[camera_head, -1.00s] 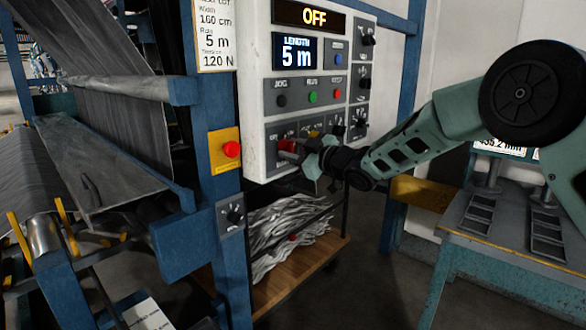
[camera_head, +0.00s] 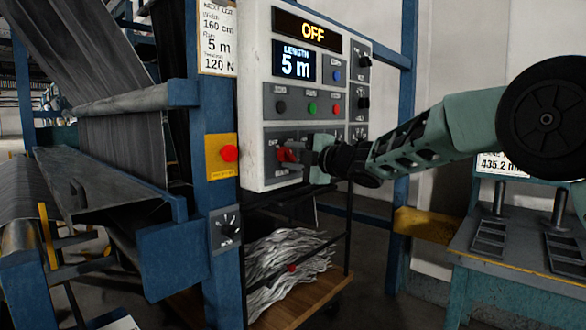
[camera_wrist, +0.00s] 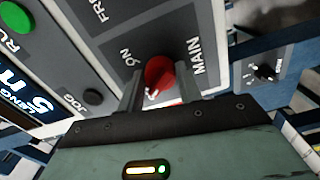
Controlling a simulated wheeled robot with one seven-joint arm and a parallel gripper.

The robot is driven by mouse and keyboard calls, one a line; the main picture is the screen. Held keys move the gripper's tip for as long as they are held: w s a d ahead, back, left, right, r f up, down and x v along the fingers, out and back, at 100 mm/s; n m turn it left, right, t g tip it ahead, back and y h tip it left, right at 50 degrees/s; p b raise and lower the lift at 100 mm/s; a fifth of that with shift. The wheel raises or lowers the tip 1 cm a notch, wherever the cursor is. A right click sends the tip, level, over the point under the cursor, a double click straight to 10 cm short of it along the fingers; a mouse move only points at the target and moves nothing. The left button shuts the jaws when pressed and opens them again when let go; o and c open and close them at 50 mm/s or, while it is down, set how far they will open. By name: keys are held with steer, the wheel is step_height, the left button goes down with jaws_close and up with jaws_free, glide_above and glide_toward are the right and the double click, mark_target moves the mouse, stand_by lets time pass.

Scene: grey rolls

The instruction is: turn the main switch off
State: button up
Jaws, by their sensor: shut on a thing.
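The main switch (camera_head: 284,155) is a red knob on the lower section of the white control panel (camera_head: 252,110). In the wrist view the red knob (camera_wrist: 157,72) sits between the labels ON and MAIN, with a white mark on its near lower side. My gripper (camera_head: 300,157) is at the panel, shut on this knob. In the wrist view my gripper (camera_wrist: 160,86) has one finger on each side of it. The fingers and gripper body hide part of the knob and the labels below it. The upper display (camera_head: 312,32) reads OFF.
JOG, RUN and STOP buttons (camera_head: 312,107) lie just above the switch. More black knobs (camera_head: 362,90) run down the panel's right side. A red button on a yellow plate (camera_head: 221,157) is on the blue post at left. A wooden cart (camera_head: 318,300) stands below.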

steer(key=shift+f+n+b, duration=0.1)
steer(key=shift+n+b, duration=0.5)
steer(key=shift+n, duration=0.3)
steer(key=o, duration=1)
steer(key=b+v, duration=0.2)
steer(key=v, duration=1.5)
steer(key=shift+b, duration=0.35)
steer(key=shift+s+d, duration=0.15)
